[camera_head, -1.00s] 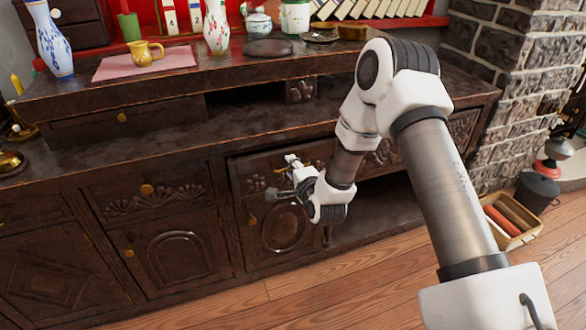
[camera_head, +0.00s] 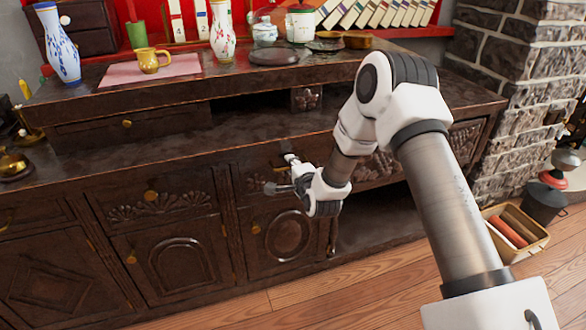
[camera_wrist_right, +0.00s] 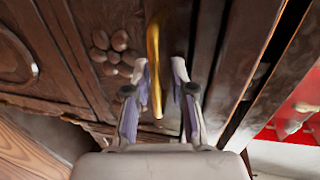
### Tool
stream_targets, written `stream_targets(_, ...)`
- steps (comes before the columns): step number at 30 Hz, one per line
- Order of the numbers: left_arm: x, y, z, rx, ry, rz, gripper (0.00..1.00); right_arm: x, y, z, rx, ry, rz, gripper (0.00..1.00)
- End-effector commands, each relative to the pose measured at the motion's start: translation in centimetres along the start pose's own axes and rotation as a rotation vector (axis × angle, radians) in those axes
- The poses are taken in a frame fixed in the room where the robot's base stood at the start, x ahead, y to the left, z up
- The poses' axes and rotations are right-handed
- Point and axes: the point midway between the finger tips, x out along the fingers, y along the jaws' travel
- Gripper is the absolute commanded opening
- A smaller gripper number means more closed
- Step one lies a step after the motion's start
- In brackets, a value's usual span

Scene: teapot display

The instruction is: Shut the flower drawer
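The flower drawer (camera_head: 250,182) is a dark carved wooden drawer in the middle of the lower cabinet, above an oval-panelled door. My right arm covers much of it, and I cannot tell how far it stands out. My right gripper (camera_head: 277,186) is at its front. In the right wrist view the gold handle (camera_wrist_right: 155,65) lies between the two fingers of the right gripper (camera_wrist_right: 160,75), with a gap at the right finger. The fingers are apart, and a carved flower (camera_wrist_right: 112,50) shows left of the handle. My left gripper is out of view.
A drawer with a gold knob (camera_head: 151,196) is to the left. An open bay (camera_head: 375,215) lies right of the door. Vases, a yellow cup (camera_head: 150,62) and a teapot (camera_head: 265,32) stand on top. A box (camera_head: 515,235) is on the floor at right.

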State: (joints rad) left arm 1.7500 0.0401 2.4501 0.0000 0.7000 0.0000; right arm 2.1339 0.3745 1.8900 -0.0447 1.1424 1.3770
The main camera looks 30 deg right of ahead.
Motion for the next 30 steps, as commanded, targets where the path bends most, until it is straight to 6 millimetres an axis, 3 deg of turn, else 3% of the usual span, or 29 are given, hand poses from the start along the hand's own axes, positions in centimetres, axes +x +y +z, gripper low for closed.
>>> stream_targets(11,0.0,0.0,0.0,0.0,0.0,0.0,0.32,-0.7,0.2,0.0,0.0,-0.001,0.006,0.34)
stream_targets(14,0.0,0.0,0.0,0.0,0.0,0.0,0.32,-2.2,0.2,0.0,0.002,-0.001,0.008,0.34)
stream_targets(24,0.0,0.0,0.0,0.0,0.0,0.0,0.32,-10.4,0.2,0.1,0.001,-0.002,0.006,0.34)
stream_targets(30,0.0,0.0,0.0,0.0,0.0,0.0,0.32,-12.0,0.1,0.0,0.0,-0.001,0.004,0.34)
